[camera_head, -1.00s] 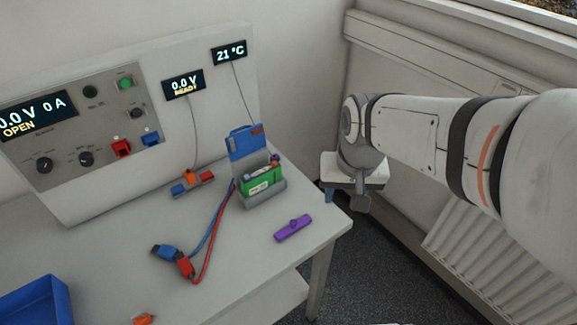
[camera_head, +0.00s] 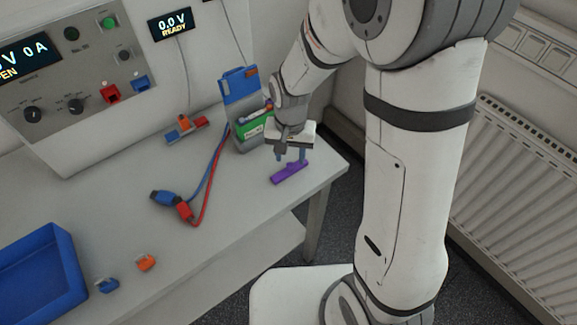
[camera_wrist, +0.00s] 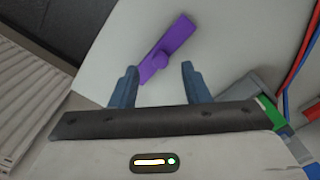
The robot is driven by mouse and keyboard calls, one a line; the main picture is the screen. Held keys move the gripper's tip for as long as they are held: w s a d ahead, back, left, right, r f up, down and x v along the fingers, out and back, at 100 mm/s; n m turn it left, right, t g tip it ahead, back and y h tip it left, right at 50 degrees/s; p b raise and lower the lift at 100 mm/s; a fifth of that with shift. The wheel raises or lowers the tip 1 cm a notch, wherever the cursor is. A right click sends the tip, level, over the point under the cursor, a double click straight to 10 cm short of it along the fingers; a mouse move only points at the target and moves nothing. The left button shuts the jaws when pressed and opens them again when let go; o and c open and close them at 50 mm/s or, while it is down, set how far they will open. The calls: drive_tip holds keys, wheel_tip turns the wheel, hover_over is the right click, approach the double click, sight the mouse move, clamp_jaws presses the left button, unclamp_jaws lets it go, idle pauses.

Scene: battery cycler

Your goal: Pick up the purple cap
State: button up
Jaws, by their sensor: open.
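The purple cap (camera_head: 289,171) is a flat bar with a round knob, lying on the table near its right edge. In the wrist view the purple cap (camera_wrist: 166,50) lies slantwise ahead of and partly between the fingers. My gripper (camera_head: 291,157) hangs over the table just above and behind the cap, fingers pointing down. In the wrist view my gripper (camera_wrist: 156,80) is open, with one blue finger on each side of the cap's near end and nothing held. I cannot tell the exact height of the fingertips over the cap.
A grey holder with a green battery (camera_head: 252,128) and raised blue lid (camera_head: 239,84) stands close behind my gripper. Red and blue leads (camera_head: 208,178) lie to the left. A blue tray (camera_head: 38,268) and small blue (camera_head: 107,285) and orange (camera_head: 146,263) parts are at the front left.

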sight(290, 168)
drive_tip(key=shift+f, duration=1.35)
drive_tip(key=shift+c, duration=0.3)
drive_tip(key=shift+s, duration=0.1)
clamp_jaws()
